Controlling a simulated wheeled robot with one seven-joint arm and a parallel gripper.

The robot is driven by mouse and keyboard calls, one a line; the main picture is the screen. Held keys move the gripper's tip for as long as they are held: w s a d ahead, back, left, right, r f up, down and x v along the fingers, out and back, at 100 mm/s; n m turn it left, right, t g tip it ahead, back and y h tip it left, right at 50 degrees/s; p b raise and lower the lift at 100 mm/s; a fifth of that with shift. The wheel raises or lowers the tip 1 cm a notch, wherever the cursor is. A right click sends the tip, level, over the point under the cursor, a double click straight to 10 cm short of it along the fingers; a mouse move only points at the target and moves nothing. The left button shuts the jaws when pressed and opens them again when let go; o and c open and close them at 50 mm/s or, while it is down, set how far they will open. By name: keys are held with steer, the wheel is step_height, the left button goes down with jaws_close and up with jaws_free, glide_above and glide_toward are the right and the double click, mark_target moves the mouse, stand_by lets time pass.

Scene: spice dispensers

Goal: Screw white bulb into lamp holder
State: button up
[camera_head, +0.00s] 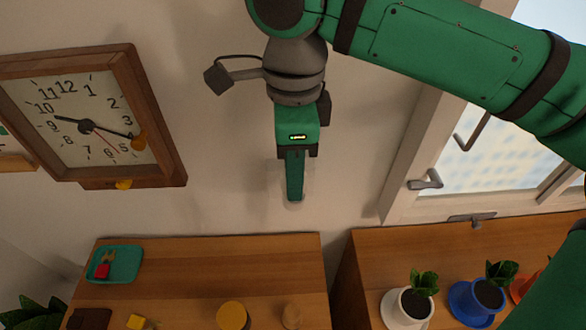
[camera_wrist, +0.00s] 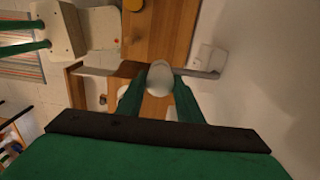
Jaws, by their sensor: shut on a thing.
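My gripper (camera_head: 294,188) hangs pointing down in front of the wall, above the back edge of the wooden table. In the wrist view its two green fingers (camera_wrist: 159,100) are shut on the white bulb (camera_wrist: 160,76), whose rounded pale end shows between and beyond the tips. In the head view the fingers hide most of the bulb, and only a faint pale edge shows around the tips. I cannot make out the lamp holder for certain in either view.
The wooden table (camera_head: 190,262) holds a teal tray (camera_head: 128,262) with a red piece, a yellow block (camera_head: 136,321) and a yellow disc (camera_head: 232,316). A clock (camera_head: 90,125) hangs left. Potted plants (camera_head: 415,303) stand right, below a window. A white square fixture (camera_wrist: 208,58) is near the wall.

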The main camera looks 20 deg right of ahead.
steer(key=m, duration=0.3)
steer(key=o, duration=1.1)
steer(key=shift+o, duration=0.2)
step_height(320, 180, up, 11)
steer(key=shift+f, duration=0.15)
